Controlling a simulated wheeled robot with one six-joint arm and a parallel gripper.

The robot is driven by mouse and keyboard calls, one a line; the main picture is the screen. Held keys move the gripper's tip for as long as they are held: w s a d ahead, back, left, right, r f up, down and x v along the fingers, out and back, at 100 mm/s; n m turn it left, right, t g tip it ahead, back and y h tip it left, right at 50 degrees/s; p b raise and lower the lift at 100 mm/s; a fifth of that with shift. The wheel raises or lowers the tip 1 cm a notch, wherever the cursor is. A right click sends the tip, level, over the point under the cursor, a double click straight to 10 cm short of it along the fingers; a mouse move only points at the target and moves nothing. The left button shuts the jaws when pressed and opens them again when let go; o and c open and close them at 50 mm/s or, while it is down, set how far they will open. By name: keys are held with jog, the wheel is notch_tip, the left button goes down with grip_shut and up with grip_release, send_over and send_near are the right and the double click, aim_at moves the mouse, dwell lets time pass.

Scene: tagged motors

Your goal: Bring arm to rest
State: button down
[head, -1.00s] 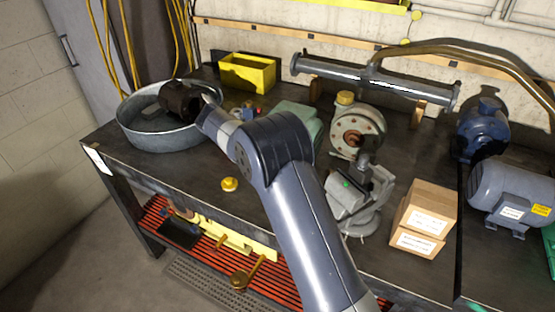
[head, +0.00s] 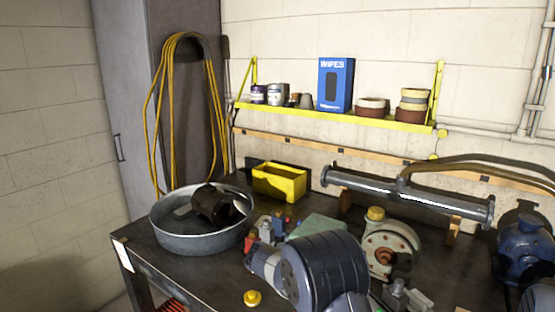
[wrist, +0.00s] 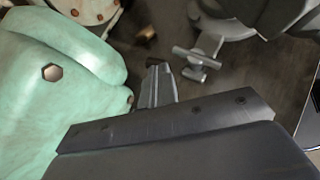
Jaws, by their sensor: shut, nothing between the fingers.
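My gripper (wrist: 158,86) shows in the wrist view with its fingers together and nothing between them. It is beside a mint-green casing (wrist: 65,70) with a bolt head, which fills the left of that view. A metal T-shaped handle (wrist: 197,63) lies just beyond the fingertips to the right. In the head view my arm rises from the bottom edge and bends over the front of the bench. The gripper itself does not show there. The mint-green thing (head: 318,228) is partly hidden behind my arm.
A metal basin (head: 180,240) holding a dark part (head: 212,203) stands at the bench's left. A yellow bin (head: 280,183), a long pipe body (head: 400,194), a round flanged housing (head: 388,250) and a blue motor (head: 527,247) crowd the back and right.

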jog(key=shift+s+d+f+n+t+b, duration=0.1)
jog(key=shift+s+n+t+b, duration=0.1)
jog(key=shift+n+t, duration=0.3)
jog(key=shift+s+d+n+t+b, duration=0.1)
jog(key=shift+s+n+t+b, duration=0.1)
jog(key=shift+n+t, duration=0.3)
jog(key=shift+s+a+f+n+t+y, duration=0.1)
jog(key=shift+s+f+n+t+y, duration=0.15)
jog(key=shift+s+n+t, duration=0.45)
jog(key=s+n, duration=0.1)
jog(key=f+n+t+y+b, duration=0.1)
jog(key=s+n+t+y, duration=0.1)
jog(key=shift+s+a+f+n, duration=0.15)
jog(key=shift+s+a+n, duration=0.15)
jog(key=shift+a, duration=0.1)
jog(key=s+n, duration=0.1)
jog(key=s+f+n+t+y+b, duration=0.1)
jog(key=s+a+f+y, duration=0.1)
jog(key=shift+s+n, duration=0.4)
jog(key=v, duration=0.9)
jog(key=shift+s+a+t, duration=0.2)
jog(key=shift+s+t, duration=0.1)
jog(key=shift+s, duration=0.15)
